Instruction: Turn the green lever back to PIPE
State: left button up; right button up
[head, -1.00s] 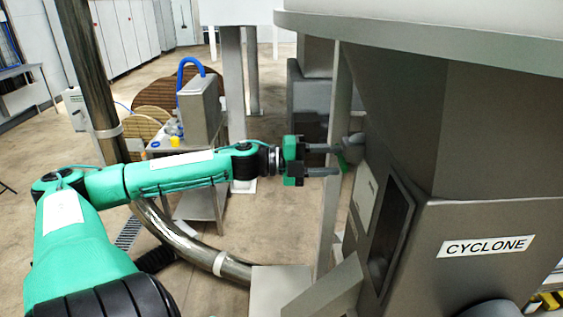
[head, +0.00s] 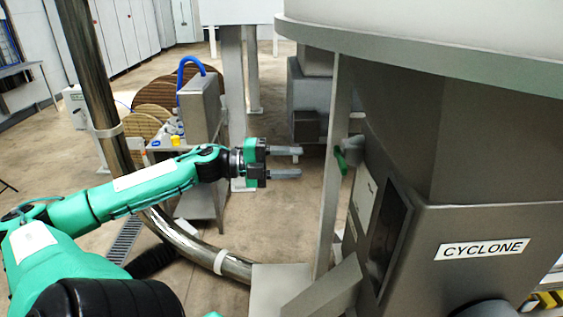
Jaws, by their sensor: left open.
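The green lever (head: 341,161) sits on a grey fitting (head: 353,147) at the left side of the machine marked CYCLONE, beside a grey upright post. It is small in the view, and no PIPE marking can be read. My left gripper (head: 299,162) is open and empty, its two grey fingers pointing right toward the lever. The fingertips are a short way left of the lever in the picture, with a visible gap. My right gripper is not in view.
The CYCLONE machine (head: 470,220) fills the right side. A grey post (head: 332,215) stands beside the lever. A shiny bent pipe (head: 175,235) runs behind my left arm. A small table with a grey box (head: 200,108) stands behind. Floor is clear between.

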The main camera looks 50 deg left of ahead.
pick_arm(q)
jog(key=shift+v, duration=0.95)
